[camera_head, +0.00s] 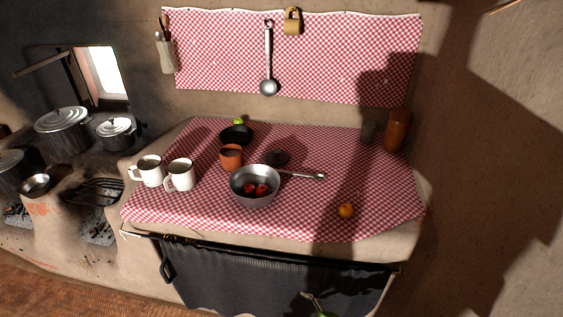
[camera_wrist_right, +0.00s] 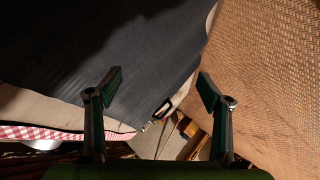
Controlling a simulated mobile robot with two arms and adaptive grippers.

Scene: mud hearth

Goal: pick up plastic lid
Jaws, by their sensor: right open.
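No object is plainly a plastic lid. A small dark round thing (camera_head: 278,157) lies on the checked cloth behind the grey pot and may be the lid, but it is too small to tell. My right gripper (camera_head: 318,303) shows only in part at the bottom edge of the head view, low in front of the counter and well apart from that dark thing. In the right wrist view my right gripper (camera_wrist_right: 160,82) has its two fingers spread, with nothing between them. My left gripper is not in view.
A dark curtain (camera_head: 260,275) hangs below the counter.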

